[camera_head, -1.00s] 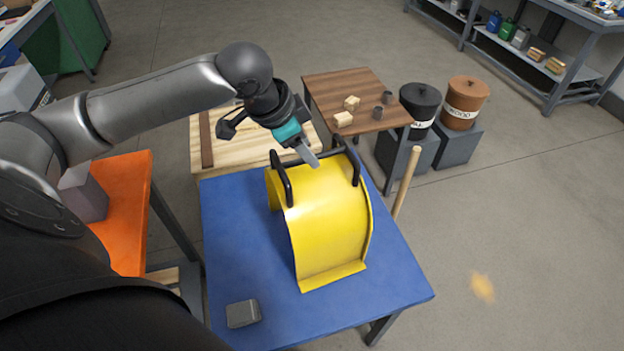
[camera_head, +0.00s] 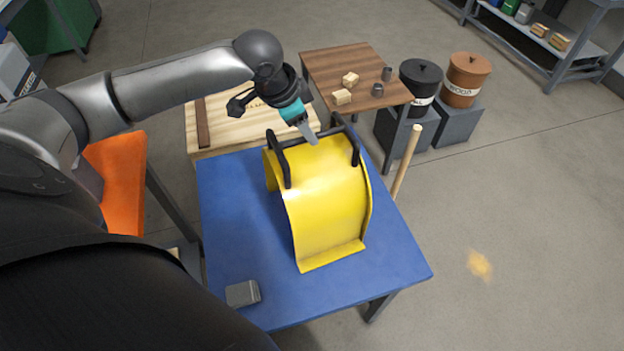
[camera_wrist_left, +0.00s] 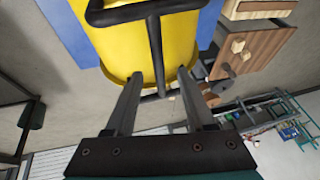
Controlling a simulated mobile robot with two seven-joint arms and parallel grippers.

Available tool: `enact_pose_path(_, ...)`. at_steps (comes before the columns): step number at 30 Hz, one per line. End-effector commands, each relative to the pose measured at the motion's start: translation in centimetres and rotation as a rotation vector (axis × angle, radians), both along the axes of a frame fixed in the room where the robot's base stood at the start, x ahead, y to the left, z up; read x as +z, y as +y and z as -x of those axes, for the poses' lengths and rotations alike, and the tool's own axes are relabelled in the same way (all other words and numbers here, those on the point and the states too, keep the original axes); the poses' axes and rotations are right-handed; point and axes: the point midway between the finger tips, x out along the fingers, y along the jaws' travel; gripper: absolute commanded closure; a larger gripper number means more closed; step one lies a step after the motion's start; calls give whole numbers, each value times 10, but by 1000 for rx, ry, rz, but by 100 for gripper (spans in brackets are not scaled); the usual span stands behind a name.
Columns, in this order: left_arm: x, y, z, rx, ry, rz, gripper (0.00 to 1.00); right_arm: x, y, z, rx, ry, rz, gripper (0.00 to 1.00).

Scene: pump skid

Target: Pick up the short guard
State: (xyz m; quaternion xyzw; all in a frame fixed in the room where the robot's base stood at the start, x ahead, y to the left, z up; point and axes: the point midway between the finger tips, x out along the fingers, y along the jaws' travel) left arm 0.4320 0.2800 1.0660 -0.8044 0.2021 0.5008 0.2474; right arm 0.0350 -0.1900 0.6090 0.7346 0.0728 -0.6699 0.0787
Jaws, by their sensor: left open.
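The short guard is a yellow curved sheet (camera_head: 330,215) with two black handles, standing on the blue table top (camera_head: 235,225). One handle (camera_head: 279,160) is at its left and the other (camera_head: 355,145) at its right. My left gripper (camera_head: 312,138) is over the guard's upper far part, between the two handles in the head view. In the left wrist view its two fingers (camera_wrist_left: 159,78) are spread apart, with the yellow guard (camera_wrist_left: 110,45) beyond them. A black bar (camera_wrist_left: 156,50) appears between the fingertips; contact cannot be told. My right gripper is out of view.
A small grey box (camera_head: 243,293) lies at the blue table's near left. A wooden pole (camera_head: 406,160) rises beside the right edge. Two lidded bins (camera_head: 466,80) stand beyond.

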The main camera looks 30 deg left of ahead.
Motion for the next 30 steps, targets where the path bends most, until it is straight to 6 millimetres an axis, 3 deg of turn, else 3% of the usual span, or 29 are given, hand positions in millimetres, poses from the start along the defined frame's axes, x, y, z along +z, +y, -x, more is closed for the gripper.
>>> enact_pose_path(10,-43,-4,-16,0,1,1,45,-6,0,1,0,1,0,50)
enact_pose_path(30,-47,-4,-17,-1,2,-1,45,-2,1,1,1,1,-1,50)
